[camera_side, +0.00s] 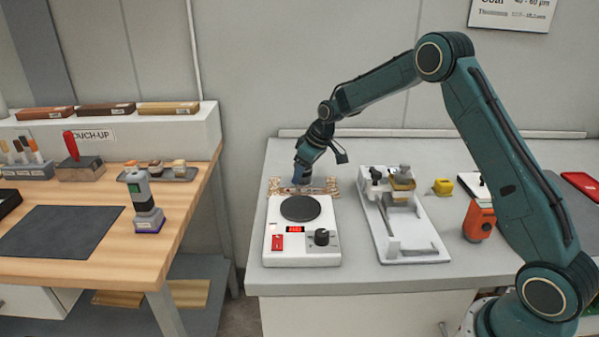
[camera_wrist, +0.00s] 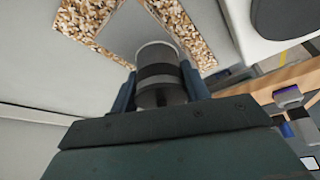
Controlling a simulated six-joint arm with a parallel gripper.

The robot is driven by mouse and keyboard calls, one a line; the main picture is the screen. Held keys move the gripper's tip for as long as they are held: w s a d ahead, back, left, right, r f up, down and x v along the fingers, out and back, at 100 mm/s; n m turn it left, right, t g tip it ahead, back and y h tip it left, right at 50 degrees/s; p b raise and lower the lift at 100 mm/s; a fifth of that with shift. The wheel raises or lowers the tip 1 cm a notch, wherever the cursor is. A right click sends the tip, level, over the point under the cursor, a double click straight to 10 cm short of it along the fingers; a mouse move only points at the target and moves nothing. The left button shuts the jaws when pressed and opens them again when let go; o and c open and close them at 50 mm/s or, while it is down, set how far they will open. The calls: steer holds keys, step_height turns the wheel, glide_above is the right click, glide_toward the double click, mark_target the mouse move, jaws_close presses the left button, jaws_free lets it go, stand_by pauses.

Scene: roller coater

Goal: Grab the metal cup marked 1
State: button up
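A metal cup (camera_wrist: 159,94) with a dark band around it stands between the two fingers of my gripper (camera_wrist: 158,78) in the wrist view. The fingers lie close along both of its sides. I cannot tell whether they press on it or leave a narrow gap. No number 1 can be read on the cup. In the side view my gripper (camera_side: 301,177) points down at the speckled brown holder (camera_side: 328,186) behind the hot plate; the cup cannot be made out there. The speckled holder also shows in the wrist view (camera_wrist: 92,20), beyond the cup.
A white hot plate (camera_side: 285,258) with a dark round top stands just in front of the holder. A white coater unit (camera_side: 422,255) is to its right. A yellow object (camera_side: 442,187) and an orange device (camera_side: 478,222) are farther right. A wooden bench (camera_side: 180,205) is at left.

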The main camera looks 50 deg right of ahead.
steer(key=shift+r, duration=0.2)
steer(key=shift+c, duration=0.6)
step_height(320, 180, up, 20)
steer(key=shift+f, duration=0.15)
stand_by(0.7)
